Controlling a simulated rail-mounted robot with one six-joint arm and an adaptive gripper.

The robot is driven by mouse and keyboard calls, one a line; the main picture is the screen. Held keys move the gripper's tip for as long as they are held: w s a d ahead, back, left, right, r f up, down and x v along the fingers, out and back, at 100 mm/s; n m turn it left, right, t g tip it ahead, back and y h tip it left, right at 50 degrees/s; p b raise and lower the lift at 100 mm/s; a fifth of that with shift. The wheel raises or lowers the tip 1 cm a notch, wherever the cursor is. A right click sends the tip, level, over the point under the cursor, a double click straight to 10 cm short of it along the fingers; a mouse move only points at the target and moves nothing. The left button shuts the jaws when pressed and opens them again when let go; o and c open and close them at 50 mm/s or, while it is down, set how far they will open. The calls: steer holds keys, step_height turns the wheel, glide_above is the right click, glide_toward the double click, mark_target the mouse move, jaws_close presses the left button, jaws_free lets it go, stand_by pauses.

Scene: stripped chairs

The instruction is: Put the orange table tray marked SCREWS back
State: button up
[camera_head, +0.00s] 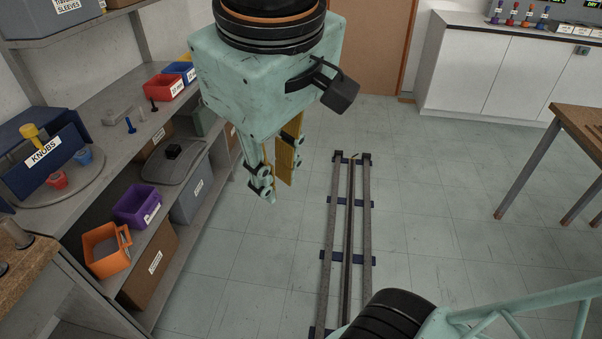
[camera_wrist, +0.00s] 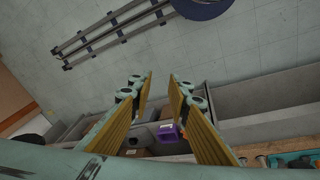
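An orange tray (camera_head: 103,262) with an upright handle on its right side stands near the front end of the lower shelf (camera_head: 150,238) in the head view. Its label is too small to read. A purple tray (camera_head: 132,210) stands just behind it and also shows between my fingers in the wrist view (camera_wrist: 168,132). My gripper (camera_head: 278,190) hangs over the floor to the right of the shelves, well apart from the orange tray. Its fingers point down, spread and empty, also in the wrist view (camera_wrist: 158,84).
The upper shelf holds a turntable with a blue KNOBS bin (camera_head: 45,165), red bins (camera_head: 163,87) and small loose parts. Floor rails (camera_head: 345,230) run to the right. A wooden table (camera_head: 580,125) stands far right.

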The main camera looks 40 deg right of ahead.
steer(key=shift+m+t+y, duration=0.6)
steer(key=shift+m+y, duration=0.1)
steer(key=shift+y, duration=0.1)
steer(key=shift+s+a+r, duration=0.2)
steer(key=shift+s+a, duration=0.2)
steer(key=shift+a, duration=0.25)
steer(key=shift+s+a+r, duration=0.25)
steer(key=shift+s+a, duration=0.2)
steer(key=shift+a, duration=0.15)
steer(key=shift+s+a+r, duration=0.2)
steer(key=shift+s+a, duration=0.2)
steer(key=shift+a, duration=0.25)
